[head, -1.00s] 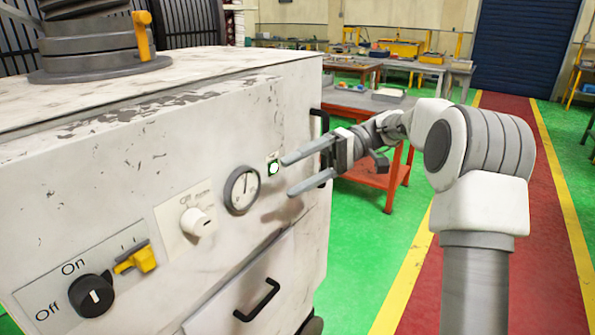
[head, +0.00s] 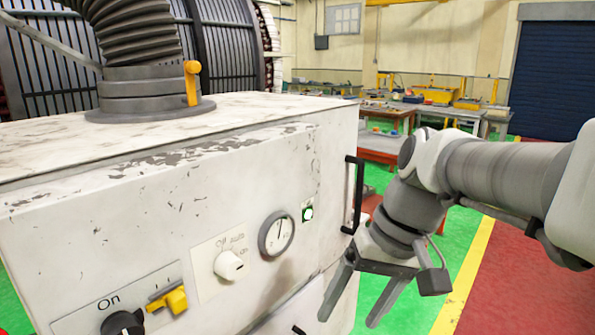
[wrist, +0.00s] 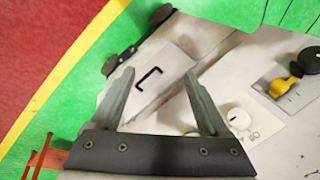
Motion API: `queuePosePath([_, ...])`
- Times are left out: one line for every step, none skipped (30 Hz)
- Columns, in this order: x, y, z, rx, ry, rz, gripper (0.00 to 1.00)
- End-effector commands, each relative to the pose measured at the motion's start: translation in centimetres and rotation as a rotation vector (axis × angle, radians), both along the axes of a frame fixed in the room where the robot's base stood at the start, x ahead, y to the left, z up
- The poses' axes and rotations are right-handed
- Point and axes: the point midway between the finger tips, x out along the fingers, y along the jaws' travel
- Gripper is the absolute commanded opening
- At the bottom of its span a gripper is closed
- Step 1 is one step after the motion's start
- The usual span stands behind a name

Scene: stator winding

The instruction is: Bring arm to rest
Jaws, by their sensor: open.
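My gripper (head: 358,298) is open and empty, its two fingers pointing down in front of the right part of the white cabinet (head: 130,215). My arm (head: 500,170) reaches in from the right edge of the head view. In the wrist view the gripper (wrist: 162,95) also shows open, with the cabinet's front and a black drawer handle (wrist: 149,78) beyond the fingers. Nothing lies between the fingers, and they look apart from the cabinet.
The cabinet front carries a black knob (head: 122,323), a yellow switch (head: 172,299), a white selector (head: 229,265), a gauge (head: 276,234), a lit green button (head: 307,213) and a black side handle (head: 353,195). Worktables stand behind. Red and green floor at right is open.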

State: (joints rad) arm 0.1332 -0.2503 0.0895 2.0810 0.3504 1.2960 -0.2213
Motion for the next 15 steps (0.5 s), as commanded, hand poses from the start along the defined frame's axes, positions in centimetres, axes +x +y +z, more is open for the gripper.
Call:
queuePosePath([-1.1,-0.6,-0.2,-0.040,-0.042,-0.018,0.79])
queuePosePath([-1.6,-1.0,-0.3,-0.064,-0.067,-0.030,0.79])
queuePosePath([-2.2,-1.6,-0.6,-0.094,-0.101,-0.047,0.79])
queuePosePath([-2.7,-2.0,-0.7,-0.117,-0.128,-0.058,0.79])
queuePosePath([-3.1,-2.4,-0.9,-0.136,-0.154,-0.069,0.79])
queuePosePath([-3.7,-3.0,-1.1,-0.162,-0.190,-0.083,0.79])
queuePosePath([-4.1,-3.4,-1.3,-0.179,-0.216,-0.094,0.79])
queuePosePath([-4.5,-3.8,-1.5,-0.196,-0.242,-0.102,0.79])
queuePosePath([-4.9,-4.3,-1.7,-0.215,-0.275,-0.113,0.79])
queuePosePath([-5.2,-4.6,-1.8,-0.227,-0.300,-0.120,0.79])
queuePosePath([-5.4,-4.9,-2.0,-0.239,-0.322,-0.127,0.79])
queuePosePath([-5.7,-5.3,-2.2,-0.251,-0.347,-0.133,0.79])
queuePosePath([-5.9,-5.5,-2.3,-0.258,-0.365,-0.139,0.79])
queuePosePath([-6.1,-5.7,-2.4,-0.264,-0.379,-0.143,0.79])
queuePosePath([-6.2,-5.9,-2.5,-0.271,-0.398,-0.148,0.79])
